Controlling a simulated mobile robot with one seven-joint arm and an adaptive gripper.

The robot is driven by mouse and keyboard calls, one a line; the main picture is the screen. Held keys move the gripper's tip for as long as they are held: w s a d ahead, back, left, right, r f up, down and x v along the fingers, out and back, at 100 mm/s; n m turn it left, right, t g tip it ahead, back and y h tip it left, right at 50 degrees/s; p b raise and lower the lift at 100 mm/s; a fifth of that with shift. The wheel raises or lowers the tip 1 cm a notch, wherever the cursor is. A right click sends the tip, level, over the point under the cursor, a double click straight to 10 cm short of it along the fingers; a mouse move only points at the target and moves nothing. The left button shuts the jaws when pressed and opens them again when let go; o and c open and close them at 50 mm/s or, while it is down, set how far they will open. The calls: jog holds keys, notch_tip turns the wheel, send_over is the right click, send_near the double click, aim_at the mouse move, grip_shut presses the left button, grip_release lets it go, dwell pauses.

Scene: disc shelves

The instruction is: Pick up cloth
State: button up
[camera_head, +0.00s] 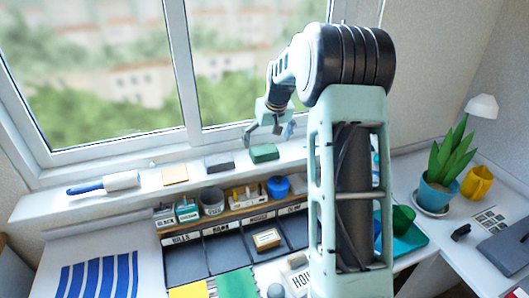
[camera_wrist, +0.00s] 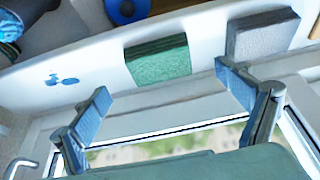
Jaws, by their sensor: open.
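A green, flat, block-like piece that looks like a folded cloth (camera_head: 264,153) lies on the white windowsill. Its textured top also shows in the wrist view (camera_wrist: 160,60). I cannot be fully sure it is cloth. My gripper (camera_head: 268,132) hangs over the sill by the window, just above and behind the green piece. In the wrist view my gripper (camera_wrist: 162,78) has its two blue-padded fingers wide apart, with nothing between them. The green piece appears just beyond the fingertips, apart from them.
A grey block (camera_head: 219,161) lies close beside the green piece. A tan pad (camera_head: 174,175) and a blue-handled roller (camera_head: 105,183) are farther left. The window frame (camera_head: 120,145) rises behind. A blue round container (camera_head: 279,187) stands on the shelf below. Blue marks (camera_wrist: 62,80) show on the sill.

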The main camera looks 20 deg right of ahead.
aim_at(265, 150)
jog(key=shift+p+x, duration=0.6)
jog(key=shift+x, duration=2.5)
jog(key=c, duration=1.2)
